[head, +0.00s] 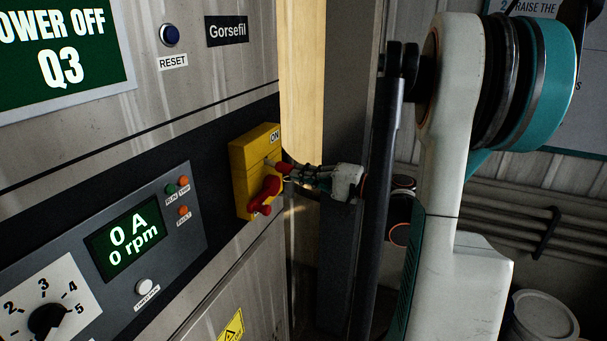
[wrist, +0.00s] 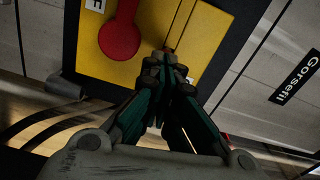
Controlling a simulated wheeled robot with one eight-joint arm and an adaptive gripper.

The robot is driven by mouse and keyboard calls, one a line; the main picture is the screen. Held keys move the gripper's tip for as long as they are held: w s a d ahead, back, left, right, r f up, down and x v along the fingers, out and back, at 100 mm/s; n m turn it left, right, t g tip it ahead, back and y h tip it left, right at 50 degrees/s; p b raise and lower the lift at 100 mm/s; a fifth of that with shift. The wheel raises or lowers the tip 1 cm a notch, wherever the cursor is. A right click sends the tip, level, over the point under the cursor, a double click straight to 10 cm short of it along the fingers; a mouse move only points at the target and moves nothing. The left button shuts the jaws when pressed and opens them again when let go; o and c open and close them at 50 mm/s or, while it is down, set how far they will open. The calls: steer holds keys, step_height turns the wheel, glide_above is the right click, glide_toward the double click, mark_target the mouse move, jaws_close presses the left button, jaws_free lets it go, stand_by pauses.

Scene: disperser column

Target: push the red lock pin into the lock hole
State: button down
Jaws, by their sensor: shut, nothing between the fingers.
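The yellow switch box (head: 243,167) is on the cabinet front, marked ON at its top. A red handle (head: 268,188) sits on its face and also shows in the wrist view (wrist: 119,39). My gripper (head: 292,178) is shut and empty, pointing at the box face. In the wrist view my closed fingertips (wrist: 165,72) are in front of the yellow face beside the handle.
A grey control panel (head: 172,225) with a lit display and dial is to the left. A blue reset button (head: 170,35) is above. A pale wooden-looking strip (head: 301,80) runs behind the box. A white bucket (head: 543,314) stands at lower right.

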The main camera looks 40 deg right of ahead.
steer(key=v, duration=1.4)
steer(key=shift+s, duration=0.25)
